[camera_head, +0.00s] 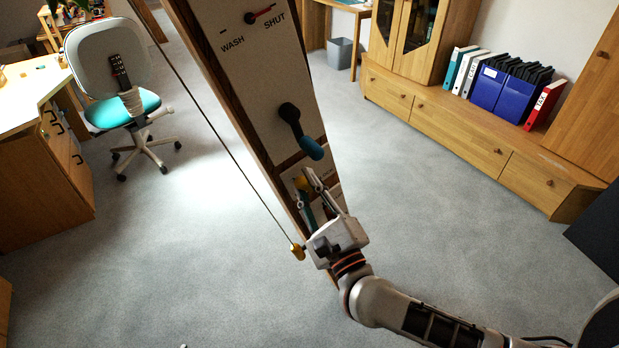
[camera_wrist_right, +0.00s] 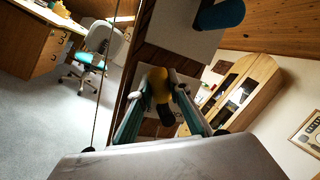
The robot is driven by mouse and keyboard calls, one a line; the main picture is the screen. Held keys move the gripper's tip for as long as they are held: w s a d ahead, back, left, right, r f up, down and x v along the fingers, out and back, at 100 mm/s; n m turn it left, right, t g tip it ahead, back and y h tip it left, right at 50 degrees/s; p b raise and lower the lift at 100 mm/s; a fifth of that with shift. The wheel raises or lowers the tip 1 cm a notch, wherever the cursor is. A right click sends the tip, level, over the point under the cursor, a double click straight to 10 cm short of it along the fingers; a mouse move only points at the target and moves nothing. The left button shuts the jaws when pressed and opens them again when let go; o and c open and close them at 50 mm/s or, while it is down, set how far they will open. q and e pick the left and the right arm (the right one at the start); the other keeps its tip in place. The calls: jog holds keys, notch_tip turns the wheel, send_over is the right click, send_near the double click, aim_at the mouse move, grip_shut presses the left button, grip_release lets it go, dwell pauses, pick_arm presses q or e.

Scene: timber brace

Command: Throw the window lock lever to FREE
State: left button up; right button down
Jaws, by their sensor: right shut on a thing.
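A tall timber post carries white plates with controls. On its lowest plate (camera_head: 326,174) is a small lever with a yellow grip (camera_head: 303,183) and small lettering that I cannot read. My right gripper (camera_head: 308,188) is at this plate, shut on the yellow grip. The wrist view shows the yellow grip (camera_wrist_right: 158,84) between the two fingers (camera_wrist_right: 157,92), with a dark part below it. The fingers partly hide the plate, so I cannot tell which marking the lever points to. My left gripper is not in view.
Just above is a black lever with a blue handle (camera_head: 310,148). Higher up, a red-pointer dial (camera_head: 262,14) points towards SHUT, with WASH at the left.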

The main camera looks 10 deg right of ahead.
jog(key=shift+a+f+n, duration=0.15)
jog(key=shift+n, duration=0.35)
jog(key=c, duration=1.9)
grip_release()
jog(key=shift+s, duration=0.1)
jog(key=shift+f, duration=0.1)
jog(key=v, duration=1.2)
